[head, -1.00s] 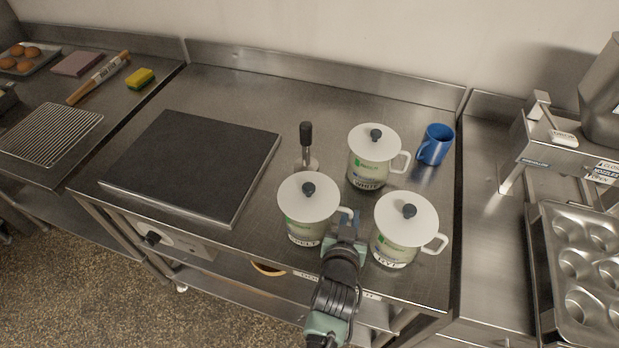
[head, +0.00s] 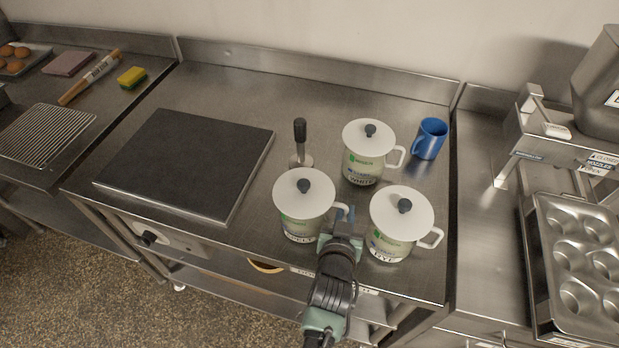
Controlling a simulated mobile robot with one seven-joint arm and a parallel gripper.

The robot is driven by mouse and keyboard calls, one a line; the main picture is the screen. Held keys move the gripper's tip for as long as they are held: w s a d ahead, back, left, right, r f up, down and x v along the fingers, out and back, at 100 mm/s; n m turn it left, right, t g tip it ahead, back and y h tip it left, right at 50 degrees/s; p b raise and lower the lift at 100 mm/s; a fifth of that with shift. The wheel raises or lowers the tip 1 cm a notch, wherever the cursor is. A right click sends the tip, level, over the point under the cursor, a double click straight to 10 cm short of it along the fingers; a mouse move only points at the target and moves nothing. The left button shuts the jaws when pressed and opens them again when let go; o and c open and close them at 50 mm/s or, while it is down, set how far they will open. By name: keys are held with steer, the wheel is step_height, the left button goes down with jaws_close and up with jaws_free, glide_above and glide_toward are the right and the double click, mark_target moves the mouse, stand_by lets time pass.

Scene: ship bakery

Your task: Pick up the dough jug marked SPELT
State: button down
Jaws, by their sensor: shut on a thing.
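The jug marked SPELT (head: 303,228) stands upright on the steel counter, left of the other two jugs. It has a white lid (head: 304,193) with a dark knob, and its handle is on its right side. My gripper (head: 344,228) is at that handle and is shut on it; the fingertips are partly hidden by the wrist. The jug marked RYE (head: 393,244) stands close to the right of my gripper. The jug marked WHITE (head: 362,168) stands behind them.
A blue mug (head: 430,139) stands at the back right. A dark-handled tool (head: 300,145) stands behind the SPELT jug. A dark flat plate (head: 187,163) lies to the left. A muffin tin (head: 541,300) is at the far right. The counter behind the plate is clear.

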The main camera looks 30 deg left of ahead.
steer(key=shift+w+r, duration=0.1)
steer(key=shift+r, duration=0.15)
